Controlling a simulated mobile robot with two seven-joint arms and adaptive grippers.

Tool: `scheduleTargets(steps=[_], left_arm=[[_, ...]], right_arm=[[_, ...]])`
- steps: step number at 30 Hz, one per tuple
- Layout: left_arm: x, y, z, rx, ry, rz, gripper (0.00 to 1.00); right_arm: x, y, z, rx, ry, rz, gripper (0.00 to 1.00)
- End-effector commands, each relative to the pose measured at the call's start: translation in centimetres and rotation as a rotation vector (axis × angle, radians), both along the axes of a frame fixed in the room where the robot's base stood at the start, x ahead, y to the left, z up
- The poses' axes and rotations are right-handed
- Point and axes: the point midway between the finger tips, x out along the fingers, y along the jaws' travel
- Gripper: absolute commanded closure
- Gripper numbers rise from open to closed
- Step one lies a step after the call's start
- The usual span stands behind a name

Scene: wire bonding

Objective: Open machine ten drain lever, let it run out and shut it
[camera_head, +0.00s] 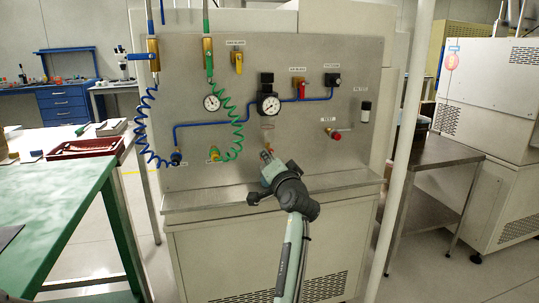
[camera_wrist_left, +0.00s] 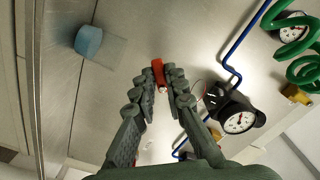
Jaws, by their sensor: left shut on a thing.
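The grey back panel (camera_head: 200,120) carries a black pressure regulator with a round white gauge (camera_head: 268,105), also seen in the left wrist view (camera_wrist_left: 240,122). A clear bowl (camera_head: 267,123) hangs below it. My left gripper (camera_head: 266,156) is just under the bowl, in front of the panel. In the left wrist view its fingers (camera_wrist_left: 162,80) are closed around a small red lever (camera_wrist_left: 158,72), with its end showing between the fingertips. In the head view the fingers mostly hide the lever. Whether fluid is running out cannot be seen. My right gripper is out of view.
A blue pipe (camera_head: 215,122) crosses the panel; coiled blue (camera_head: 143,125) and green hoses (camera_head: 240,120) hang left. A red-handled valve (camera_head: 301,88) and red knob (camera_head: 336,135) are right. A metal ledge (camera_head: 220,196) runs below. A blue-grey cylinder (camera_wrist_left: 88,41) shows near the ledge.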

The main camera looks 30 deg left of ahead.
Motion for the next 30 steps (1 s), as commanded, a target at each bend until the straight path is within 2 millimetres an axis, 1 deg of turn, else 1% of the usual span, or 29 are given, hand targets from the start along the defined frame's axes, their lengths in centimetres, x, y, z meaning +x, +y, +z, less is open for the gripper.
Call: scheduleTargets(steps=[6, 15, 24, 30], left_arm=[[-0.19, 0.17, 0.23, 0.135, 0.158, 0.001, 1.0], [-0.27, 0.23, 0.53, 0.296, 0.348, 0.001, 1.0], [-0.29, 0.23, 0.73, 0.396, 0.467, -0.001, 1.0], [-0.29, 0.21, 0.78, 0.424, 0.502, 0.0, 1.0]], right_arm=[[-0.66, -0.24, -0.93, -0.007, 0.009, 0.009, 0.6], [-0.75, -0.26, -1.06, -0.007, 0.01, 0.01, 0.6], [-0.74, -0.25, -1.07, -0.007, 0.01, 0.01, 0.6], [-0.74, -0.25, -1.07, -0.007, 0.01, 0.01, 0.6]])
